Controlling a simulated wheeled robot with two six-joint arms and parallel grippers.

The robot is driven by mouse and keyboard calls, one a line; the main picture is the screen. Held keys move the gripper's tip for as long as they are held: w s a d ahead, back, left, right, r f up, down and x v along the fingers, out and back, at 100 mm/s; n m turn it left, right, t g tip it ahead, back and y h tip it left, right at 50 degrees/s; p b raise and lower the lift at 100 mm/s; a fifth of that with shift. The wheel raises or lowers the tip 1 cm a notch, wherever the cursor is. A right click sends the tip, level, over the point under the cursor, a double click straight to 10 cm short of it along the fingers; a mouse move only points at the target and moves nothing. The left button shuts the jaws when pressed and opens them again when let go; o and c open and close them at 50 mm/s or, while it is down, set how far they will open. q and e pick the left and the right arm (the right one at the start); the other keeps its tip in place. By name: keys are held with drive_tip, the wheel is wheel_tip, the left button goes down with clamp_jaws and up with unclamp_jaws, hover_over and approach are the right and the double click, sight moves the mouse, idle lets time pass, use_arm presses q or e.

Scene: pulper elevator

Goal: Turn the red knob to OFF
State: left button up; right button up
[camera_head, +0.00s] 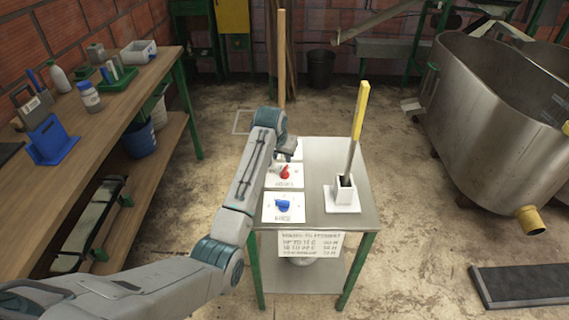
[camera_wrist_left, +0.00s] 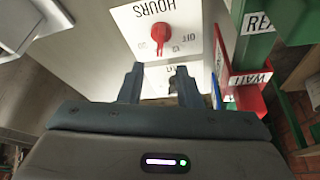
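The red knob (camera_head: 285,172) sits on a white plate (camera_head: 272,182) on the small metal table. In the left wrist view the red knob (camera_wrist_left: 156,32) shows near the top, under upside-down "HOURS" lettering, with small marks around it, one seemingly OFF to its right. A narrow part of the knob points down the picture, toward my fingers. My left gripper (camera_head: 287,148) is just beyond the knob in the head view. In the wrist view the left gripper (camera_wrist_left: 158,76) has its two fingers apart, with nothing held, and the knob is beyond their tips. My right gripper is out of view.
A blue knob (camera_head: 283,204) is on a nearer white plate. A white holder (camera_head: 342,196) with a yellow-handled tool (camera_head: 358,120) stands at right on the metal table (camera_head: 320,155). Red (camera_wrist_left: 246,92) and green (camera_wrist_left: 256,38) labelled pieces are beside my gripper in the wrist view.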

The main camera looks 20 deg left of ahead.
sight(285, 168)
use_arm(q)
drive_tip(key=x, duration=0.8)
drive_tip(key=shift+f, duration=0.15)
drive_tip(key=shift+w, duration=0.1)
clamp_jaws()
